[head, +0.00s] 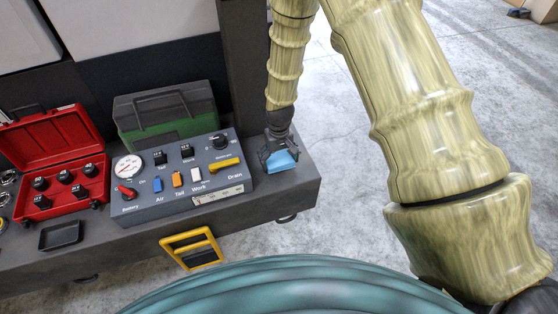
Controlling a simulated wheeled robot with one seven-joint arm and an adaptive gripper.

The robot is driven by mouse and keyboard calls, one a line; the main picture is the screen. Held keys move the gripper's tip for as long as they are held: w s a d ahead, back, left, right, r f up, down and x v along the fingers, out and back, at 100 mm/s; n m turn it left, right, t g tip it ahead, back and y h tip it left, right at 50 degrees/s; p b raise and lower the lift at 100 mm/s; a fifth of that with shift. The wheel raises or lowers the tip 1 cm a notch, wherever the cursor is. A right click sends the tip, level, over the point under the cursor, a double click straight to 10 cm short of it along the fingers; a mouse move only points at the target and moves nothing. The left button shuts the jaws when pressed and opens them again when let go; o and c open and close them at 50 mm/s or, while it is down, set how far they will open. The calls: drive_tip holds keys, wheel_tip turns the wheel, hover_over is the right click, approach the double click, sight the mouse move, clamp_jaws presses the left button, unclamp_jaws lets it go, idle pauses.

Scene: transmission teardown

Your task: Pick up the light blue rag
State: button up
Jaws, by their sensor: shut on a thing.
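The light blue rag (283,162) is at the right end of the dark bench, just right of the control panel. My gripper (278,155) comes down on it from above and is shut on it. The black fingers cover the upper part of the rag, and its lower part shows below them. I cannot tell whether the rag is touching the bench top or slightly above it.
A grey control panel (180,200) with a gauge and switches stands left of my gripper. A green case (165,125) is behind it. An open red case (45,150) and small black tray (60,235) are at left. A yellow handle (190,240) is on the bench front.

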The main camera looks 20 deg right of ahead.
drive_tip(key=shift+r, duration=0.45)
drive_tip(key=shift+r+b, duration=0.35)
drive_tip(key=shift+r, duration=0.6)
drive_tip(key=s+a+r+b, duration=0.1)
drive_tip(key=s+b, duration=0.1)
drive_tip(key=s, duration=1.4)
drive_tip(key=shift+r, duration=0.25)
drive_tip(key=shift+o, duration=0.2)
drive_tip(key=shift+a, duration=0.1)
drive_tip(key=shift+c, duration=0.5)
